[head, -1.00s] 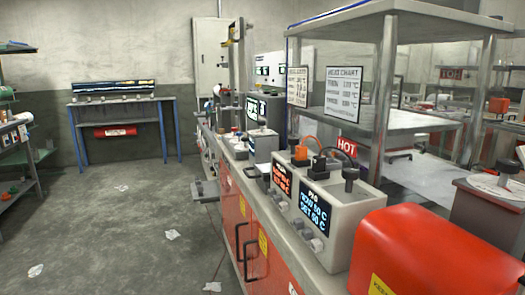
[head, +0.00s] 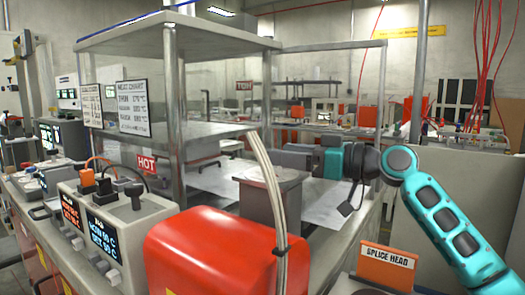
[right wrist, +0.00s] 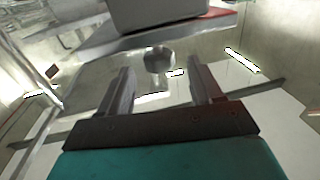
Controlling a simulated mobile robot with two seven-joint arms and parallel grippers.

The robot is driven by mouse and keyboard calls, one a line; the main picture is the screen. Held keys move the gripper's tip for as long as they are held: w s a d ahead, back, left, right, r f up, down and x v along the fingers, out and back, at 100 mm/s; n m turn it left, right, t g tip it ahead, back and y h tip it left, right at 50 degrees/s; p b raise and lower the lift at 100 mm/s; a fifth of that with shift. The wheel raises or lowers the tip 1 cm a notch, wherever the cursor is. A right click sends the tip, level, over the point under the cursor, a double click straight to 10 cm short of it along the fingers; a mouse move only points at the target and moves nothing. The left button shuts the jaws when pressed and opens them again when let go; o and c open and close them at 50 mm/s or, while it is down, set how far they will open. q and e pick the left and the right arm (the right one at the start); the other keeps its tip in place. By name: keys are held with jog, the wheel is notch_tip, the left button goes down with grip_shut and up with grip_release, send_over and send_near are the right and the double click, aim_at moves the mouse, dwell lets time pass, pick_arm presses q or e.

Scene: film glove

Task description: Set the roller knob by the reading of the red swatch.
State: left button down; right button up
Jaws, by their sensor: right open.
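My right gripper (head: 287,156) reaches in from the right on a teal arm, level with the top of a grey pedestal (head: 262,205). In the right wrist view its two fingers (right wrist: 162,82) stand apart with nothing between them. A grey rounded piece (right wrist: 159,59) shows beyond the fingertips, under a pale plate; I cannot tell whether it is the roller knob. I cannot make out a red swatch in either view. My left gripper is not in view.
A control box (head: 150,232) with orange and blue displays and small knobs stands at the left. A large red cover (head: 215,250) fills the front. Pale cables (head: 268,180) rise before the pedestal. A metal-framed shelf (head: 172,100) and a "SPLICE HEAD" sign (head: 388,257) stand nearby.

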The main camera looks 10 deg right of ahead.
jog(key=x, duration=0.6)
jog(key=shift+c, duration=0.2)
jog(key=c, duration=0.9)
